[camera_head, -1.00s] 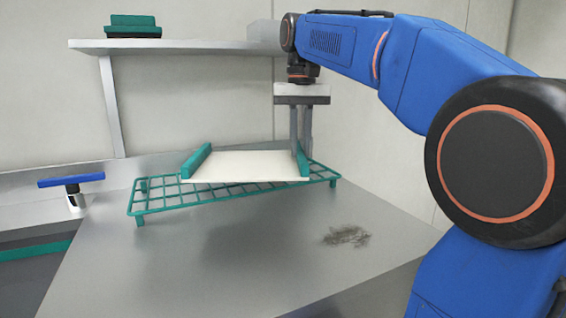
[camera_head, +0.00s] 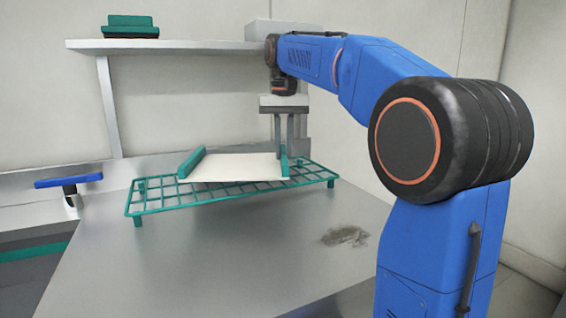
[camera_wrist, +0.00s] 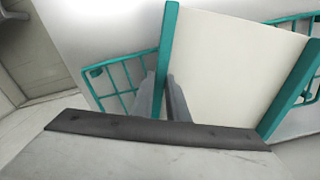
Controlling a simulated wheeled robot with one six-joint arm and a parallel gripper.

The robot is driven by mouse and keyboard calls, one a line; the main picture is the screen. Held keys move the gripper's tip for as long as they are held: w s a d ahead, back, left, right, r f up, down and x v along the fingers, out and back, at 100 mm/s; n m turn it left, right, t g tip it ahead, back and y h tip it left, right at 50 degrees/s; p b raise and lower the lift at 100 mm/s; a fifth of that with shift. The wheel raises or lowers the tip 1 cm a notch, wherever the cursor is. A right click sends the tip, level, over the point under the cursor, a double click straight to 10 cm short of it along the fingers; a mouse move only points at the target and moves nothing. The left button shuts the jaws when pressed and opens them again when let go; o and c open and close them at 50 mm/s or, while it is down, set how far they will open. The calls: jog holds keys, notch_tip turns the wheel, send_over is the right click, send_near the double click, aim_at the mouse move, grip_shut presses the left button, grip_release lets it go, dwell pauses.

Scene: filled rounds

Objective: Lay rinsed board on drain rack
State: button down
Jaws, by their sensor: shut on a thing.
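The board (camera_head: 238,168) is white with a raised teal strip along each of two opposite sides. My gripper (camera_head: 284,155) points down and is shut on the board's right teal strip. In the wrist view, the fingers (camera_wrist: 165,98) close around a teal strip of the board (camera_wrist: 235,65). The board is level or nearly so, over the teal wire drain rack (camera_head: 160,208). Whether it touches the rack's wires cannot be told. The rack also shows in the wrist view (camera_wrist: 120,85), past both sides of the board.
The rack stands on a grey metal counter (camera_head: 230,260) with a dark smudge (camera_head: 345,236) at right. A blue-handled tap (camera_head: 69,181) and a basin with a teal edge (camera_head: 35,252) are at left. A shelf (camera_head: 180,46) behind holds teal items (camera_head: 130,28).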

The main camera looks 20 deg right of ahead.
jog(key=shift+f, duration=1.85)
jog(key=shift+w+f, duration=0.15)
jog(key=shift+f, duration=0.05)
jog(key=c, duration=1.7)
grip_release()
jog(key=shift+f, duration=0.1)
jog(key=shift+c, duration=0.2)
notch_tip(320, 180, up, 12)
jog(key=shift+f, duration=0.25)
jog(key=shift+r, duration=0.4)
